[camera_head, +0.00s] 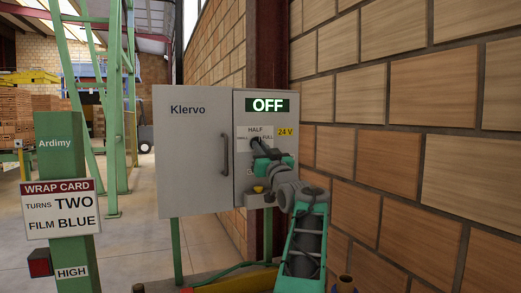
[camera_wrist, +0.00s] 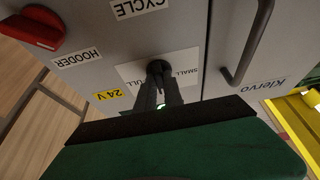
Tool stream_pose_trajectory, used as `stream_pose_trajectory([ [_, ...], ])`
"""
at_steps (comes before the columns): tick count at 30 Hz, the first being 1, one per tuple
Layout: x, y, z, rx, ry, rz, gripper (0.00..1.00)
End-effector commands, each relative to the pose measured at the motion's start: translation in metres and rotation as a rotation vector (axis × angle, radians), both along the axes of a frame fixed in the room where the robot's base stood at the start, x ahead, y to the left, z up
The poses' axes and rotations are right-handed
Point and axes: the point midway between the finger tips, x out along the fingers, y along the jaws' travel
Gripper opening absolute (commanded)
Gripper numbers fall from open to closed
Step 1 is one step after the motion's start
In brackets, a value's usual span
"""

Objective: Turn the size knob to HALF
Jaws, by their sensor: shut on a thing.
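The size knob is small and dark, on a white plate (camera_head: 243,133) marked SMALL at left, HALF at top and FULL at right, on the grey Klervo cabinet (camera_head: 190,150). My gripper (camera_head: 258,146) reaches the knob from the front right. In the wrist view the plate (camera_wrist: 185,68) is upside down, and the black knob (camera_wrist: 158,67) sits between the tips of my gripper (camera_wrist: 159,82), which is shut on it. The fingers hide part of the knob and the HALF label in the wrist view. I cannot tell which label the knob points to.
A lit display (camera_head: 267,105) above reads OFF. A red handle (camera_wrist: 35,28) beside a HOODER label and a cabinet door handle (camera_wrist: 247,45) stick out nearby. A brick wall (camera_head: 400,130) stands close on the right. A green Ardimy post (camera_head: 60,150) stands at left.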

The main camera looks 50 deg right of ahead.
Motion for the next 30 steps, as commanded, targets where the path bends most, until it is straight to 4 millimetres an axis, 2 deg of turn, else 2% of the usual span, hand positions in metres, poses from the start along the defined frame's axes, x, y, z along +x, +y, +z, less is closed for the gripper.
stream_pose_trajectory([
  [3,0.000,-0.001,-0.002,0.004,0.002,-0.001,0.00],
  [4,0.000,-0.001,-0.002,0.004,0.002,-0.001,0.13],
  [12,0.000,0.000,-0.001,0.003,0.001,0.000,0.34],
  [20,-0.003,0.001,-0.002,0.002,0.000,0.000,0.34],
  [30,-0.053,0.029,-0.028,0.003,0.000,-0.003,0.34],
])
